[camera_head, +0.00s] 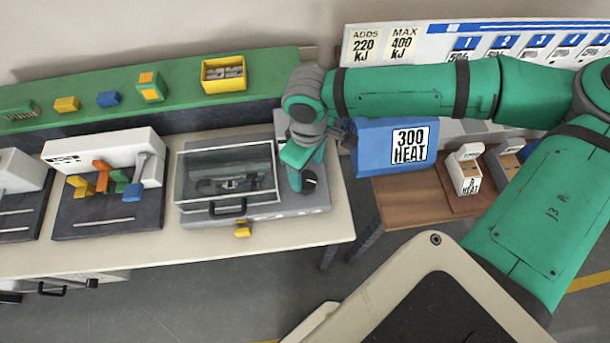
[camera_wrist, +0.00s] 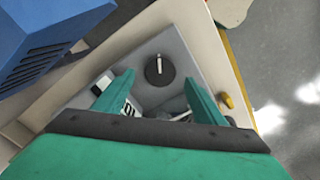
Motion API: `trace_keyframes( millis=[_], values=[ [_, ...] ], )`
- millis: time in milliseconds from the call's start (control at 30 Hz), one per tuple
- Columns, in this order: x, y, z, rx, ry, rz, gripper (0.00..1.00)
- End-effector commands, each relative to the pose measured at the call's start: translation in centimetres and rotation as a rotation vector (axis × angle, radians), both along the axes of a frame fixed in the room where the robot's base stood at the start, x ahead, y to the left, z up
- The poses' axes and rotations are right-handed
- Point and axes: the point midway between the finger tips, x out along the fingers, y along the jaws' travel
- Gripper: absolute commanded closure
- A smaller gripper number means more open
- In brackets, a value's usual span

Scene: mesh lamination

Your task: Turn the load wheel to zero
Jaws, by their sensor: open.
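The load wheel is a round dark knob with a white pointer line, on the grey top of the machine; it shows in the wrist view (camera_wrist: 159,70) and in the head view (camera_head: 309,181). My gripper (camera_wrist: 158,88) is open, with its two green fingers apart on either side below the knob in the wrist view. In the head view my gripper (camera_head: 300,165) is over the right end of the machine (camera_head: 290,215), close to the knob. The fingers do not appear to close on it. Scale marks around the knob are too small to read.
The machine's glass-lidded chamber (camera_head: 226,175) with a dark handle lies left of the knob. A yellow part (camera_head: 242,230) sits at its front. A lever unit (camera_head: 110,185) stands further left.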

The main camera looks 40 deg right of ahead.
Motion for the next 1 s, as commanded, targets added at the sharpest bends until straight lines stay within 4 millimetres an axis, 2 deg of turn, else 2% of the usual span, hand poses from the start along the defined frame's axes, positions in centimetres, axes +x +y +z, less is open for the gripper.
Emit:
trace_keyframes(
  millis=[100,300,700,733,900,1000],
  values=[
    [0.1,0.2,-2.0,0.001,0.001,0.004,0.36],
    [0.3,0.4,-4.3,0.002,-0.002,0.011,0.36],
    [0.3,0.5,-5.0,0.001,-0.002,0.012,0.36],
    [0.3,0.5,-5.0,0.001,-0.002,0.012,0.38],
    [0.3,0.4,-5.0,0.001,-0.002,0.01,0.77],
    [0.3,0.3,-5.0,0.001,-0.002,0.009,0.77]
  ],
)
